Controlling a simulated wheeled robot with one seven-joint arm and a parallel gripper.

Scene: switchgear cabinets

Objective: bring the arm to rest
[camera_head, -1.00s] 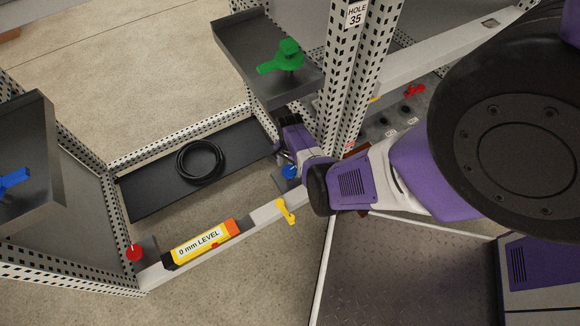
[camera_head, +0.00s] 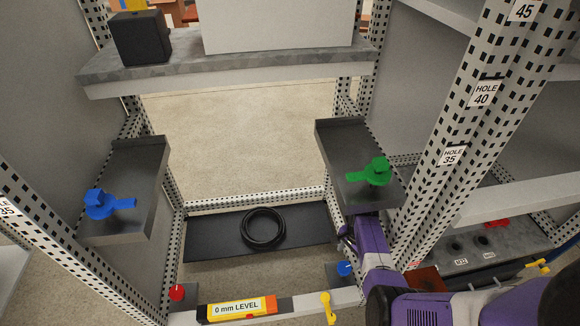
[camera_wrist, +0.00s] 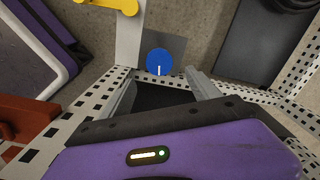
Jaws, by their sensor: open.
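My gripper (camera_head: 345,236) is inside the cabinet's lower right, beside the right perforated post and under the right-hand shelf. In the wrist view my gripper (camera_wrist: 162,90) is open, its two grey fingers apart with nothing between them. A blue knob (camera_wrist: 160,61) on a grey plate shows just beyond the fingertips; it is also in the head view (camera_head: 345,268). My purple arm comes in from the lower right, and part of it is cut off by the picture's edge.
A green handle (camera_head: 376,171) sits on the right shelf (camera_head: 340,150) above my gripper. A blue handle (camera_head: 105,204) is on the left shelf. A black cable coil (camera_head: 263,228), a yellow level (camera_head: 237,309), a red knob (camera_head: 177,292) and a yellow handle (camera_head: 327,308) lie low.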

